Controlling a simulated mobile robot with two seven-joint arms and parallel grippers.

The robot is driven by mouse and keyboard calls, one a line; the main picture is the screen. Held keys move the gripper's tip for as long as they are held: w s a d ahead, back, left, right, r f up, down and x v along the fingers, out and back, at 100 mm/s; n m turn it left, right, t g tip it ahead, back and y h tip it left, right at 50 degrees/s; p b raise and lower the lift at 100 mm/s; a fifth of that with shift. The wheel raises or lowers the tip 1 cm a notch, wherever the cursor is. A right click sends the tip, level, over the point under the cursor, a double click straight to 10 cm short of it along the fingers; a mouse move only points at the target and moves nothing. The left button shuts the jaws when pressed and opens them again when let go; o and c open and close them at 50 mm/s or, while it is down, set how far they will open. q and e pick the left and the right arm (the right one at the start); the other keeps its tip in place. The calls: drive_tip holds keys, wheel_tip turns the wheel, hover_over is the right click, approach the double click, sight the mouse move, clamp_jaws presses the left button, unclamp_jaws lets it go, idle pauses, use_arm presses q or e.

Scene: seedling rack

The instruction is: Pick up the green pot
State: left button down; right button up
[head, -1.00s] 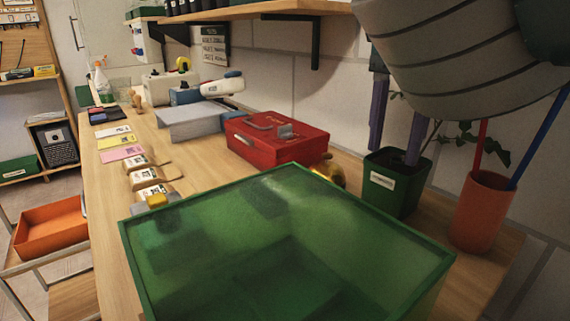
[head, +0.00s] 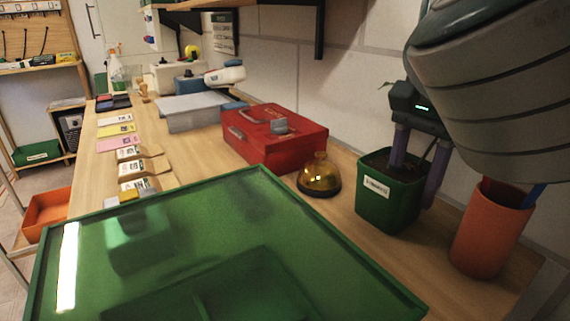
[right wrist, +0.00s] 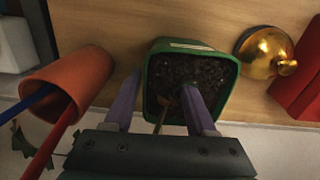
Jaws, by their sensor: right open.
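The green pot (head: 388,205) stands upright on the bench, with a white label on its front and dark soil inside. It also shows in the right wrist view (right wrist: 231,98), where a thin brown stem rises from the soil. My right gripper (head: 418,165) is open and points down at the pot's right side. In the right wrist view the gripper (right wrist: 160,108) has one finger over the soil and the other outside the pot's left wall. The wall lies between the fingers; whether they touch it, I cannot tell. My left gripper is not in view.
An orange-red cup (head: 487,235) holding rods stands close right of the pot. A gold bell (head: 319,178) and a red box (head: 272,140) stand to its left. A large green-tinted case (head: 345,275) fills the front. Bare bench lies between pot and case.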

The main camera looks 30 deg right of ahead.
drive_tip(key=shift+f, duration=0.85)
clamp_jaws()
drive_tip(key=shift+r, duration=0.1)
idle(0.6)
